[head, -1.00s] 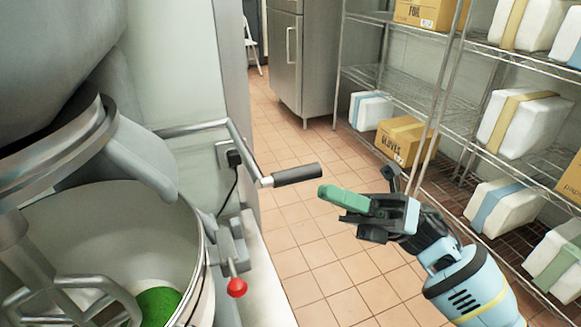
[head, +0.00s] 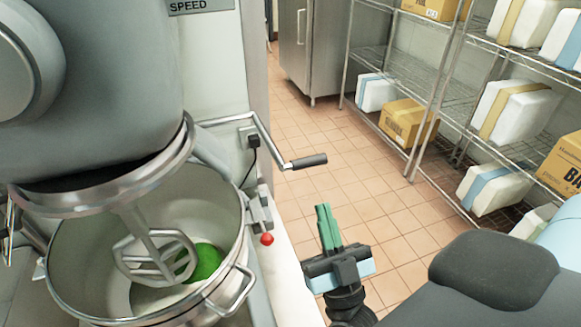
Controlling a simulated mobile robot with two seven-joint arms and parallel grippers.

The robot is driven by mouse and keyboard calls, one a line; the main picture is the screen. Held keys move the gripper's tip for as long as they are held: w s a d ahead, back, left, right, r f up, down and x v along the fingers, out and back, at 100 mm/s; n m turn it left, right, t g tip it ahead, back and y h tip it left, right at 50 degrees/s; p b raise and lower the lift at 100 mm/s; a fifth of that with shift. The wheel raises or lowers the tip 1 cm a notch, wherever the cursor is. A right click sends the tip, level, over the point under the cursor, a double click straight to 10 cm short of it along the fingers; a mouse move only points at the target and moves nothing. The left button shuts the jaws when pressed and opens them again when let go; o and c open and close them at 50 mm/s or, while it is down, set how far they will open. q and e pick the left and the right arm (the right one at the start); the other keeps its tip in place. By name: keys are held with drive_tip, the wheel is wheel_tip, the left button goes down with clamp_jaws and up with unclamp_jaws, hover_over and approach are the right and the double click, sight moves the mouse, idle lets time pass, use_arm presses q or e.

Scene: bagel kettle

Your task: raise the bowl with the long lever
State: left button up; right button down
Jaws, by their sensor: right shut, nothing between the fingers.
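The steel mixing bowl (head: 85,262) sits under the grey mixer head (head: 90,90) at the left, with something green (head: 204,262) inside. The flat beater (head: 158,258) hangs down into the bowl. The long lever (head: 262,133) is a bent metal crank that comes out beside the mixer column and ends in a dark grip (head: 306,161). My right gripper (head: 327,222) has green fingers, pointing up in the picture. It is shut and empty, over the floor, below and right of the lever's grip and apart from it. My left gripper is not in view.
A short lever with a red knob (head: 267,239) stands at the bowl's right rim. Wire shelves (head: 395,75) with boxes and wrapped packs line the right side. A steel cabinet (head: 312,45) stands at the back. The tiled floor (head: 372,205) between is clear.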

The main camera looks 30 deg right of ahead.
sight(310, 157)
drive_tip(key=p+x, duration=0.3)
drive_tip(key=x, duration=0.8)
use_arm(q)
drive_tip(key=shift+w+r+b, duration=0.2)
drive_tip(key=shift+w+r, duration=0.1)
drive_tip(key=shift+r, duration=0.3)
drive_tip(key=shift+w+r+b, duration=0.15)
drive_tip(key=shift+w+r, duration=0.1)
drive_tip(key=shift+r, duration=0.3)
use_arm(e)
drive_tip(key=shift+w+d+f, duration=0.1)
drive_tip(key=shift+w+f, duration=0.15)
drive_tip(key=shift+f, duration=0.85)
drive_tip(key=shift+w+d+f, duration=0.1)
drive_tip(key=shift+w+f, duration=0.15)
drive_tip(key=shift+f, duration=0.9)
